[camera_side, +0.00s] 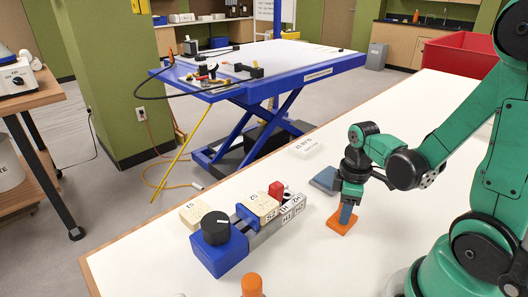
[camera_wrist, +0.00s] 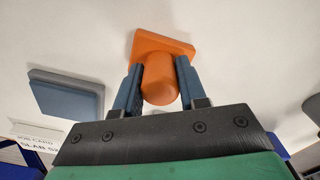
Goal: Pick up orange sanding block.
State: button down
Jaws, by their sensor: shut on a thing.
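The orange sanding block (camera_side: 342,222) is on the white bench top, below my gripper (camera_side: 347,212). In the wrist view the orange sanding block (camera_wrist: 163,42) shows a flat base with a rounded orange handle rising from it. My gripper's two blue-grey fingers (camera_wrist: 158,90) are shut on this handle, one on each side. In the side view the fingers hide the handle. I cannot tell whether the base is touching the bench or just clear of it.
A blue-grey block (camera_side: 325,179) lies just left of my gripper and also shows in the wrist view (camera_wrist: 67,97). A blue vise-like device (camera_side: 222,256) with a black knob stands at left. An orange rounded object (camera_side: 252,285) is at the front edge. Bench right of the block is clear.

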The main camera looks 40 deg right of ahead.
jog(key=shift+r, duration=0.1)
notch_tip(320, 180, up, 20)
dwell(0.8)
jog(key=c, duration=1)
grip_release()
grip_shut()
jog(key=shift+w+d+f, duration=1.55)
jog(key=shift+d+f, duration=0.1)
jog(key=shift+f, duration=1.25)
jog(key=shift+w+d+f, duration=1.5)
jog(key=shift+d+f, duration=0.1)
jog(key=shift+f, duration=1.25)
jog(key=shift+w+d+f, duration=1.55)
jog(key=shift+d+f, duration=0.1)
jog(key=shift+f, duration=1.25)
